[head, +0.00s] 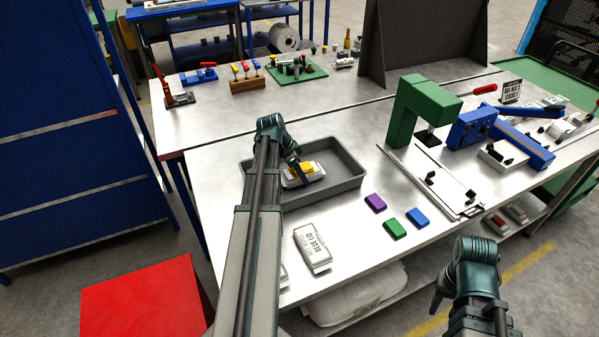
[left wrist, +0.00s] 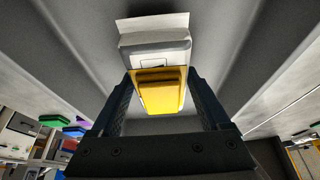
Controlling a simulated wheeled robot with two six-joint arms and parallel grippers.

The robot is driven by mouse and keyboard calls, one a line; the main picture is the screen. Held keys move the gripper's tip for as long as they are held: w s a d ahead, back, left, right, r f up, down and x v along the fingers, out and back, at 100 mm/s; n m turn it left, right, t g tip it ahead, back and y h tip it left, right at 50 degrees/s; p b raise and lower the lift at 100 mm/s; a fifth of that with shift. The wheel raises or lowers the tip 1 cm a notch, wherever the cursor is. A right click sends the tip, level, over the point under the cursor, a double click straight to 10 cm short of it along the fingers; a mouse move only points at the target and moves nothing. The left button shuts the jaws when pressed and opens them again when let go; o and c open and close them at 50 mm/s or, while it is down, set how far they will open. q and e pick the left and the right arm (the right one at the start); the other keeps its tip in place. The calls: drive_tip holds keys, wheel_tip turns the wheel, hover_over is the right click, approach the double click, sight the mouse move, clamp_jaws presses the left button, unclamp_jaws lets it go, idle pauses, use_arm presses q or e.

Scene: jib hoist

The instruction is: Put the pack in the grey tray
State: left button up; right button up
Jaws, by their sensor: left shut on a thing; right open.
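The grey tray (head: 338,190) lies on the metal bench, and its wall shows in the left wrist view (left wrist: 245,25). The pack (head: 304,174) is white and grey with a yellow part on top. In the left wrist view the yellow part of the pack (left wrist: 160,92) sits between the two fingers of my left gripper (left wrist: 160,105). My left gripper (head: 292,172) is shut on it, within the tray's outline. I cannot tell whether the pack touches the tray floor. My right gripper (head: 437,302) is open and empty, off the bench's front edge.
A white labelled box (head: 312,248) lies in front of the tray. Purple (head: 375,203), green (head: 395,229) and blue (head: 417,218) blocks lie to the right. A green hoist (head: 405,112) stands behind them. A red box (head: 145,300) is on the floor at left.

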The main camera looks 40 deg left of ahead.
use_arm(q)
drive_tip(key=shift+f+b, duration=0.3)
idle(0.5)
drive_tip(key=o, duration=1.3)
drive_tip(key=shift+r, duration=0.1)
drive_tip(key=p+v, duration=1.2)
drive_tip(key=v, duration=0.1)
drive_tip(key=shift+s+r+p, duration=0.15)
drive_tip(key=shift+r+p, duration=0.2)
drive_tip(key=shift+p, duration=0.05)
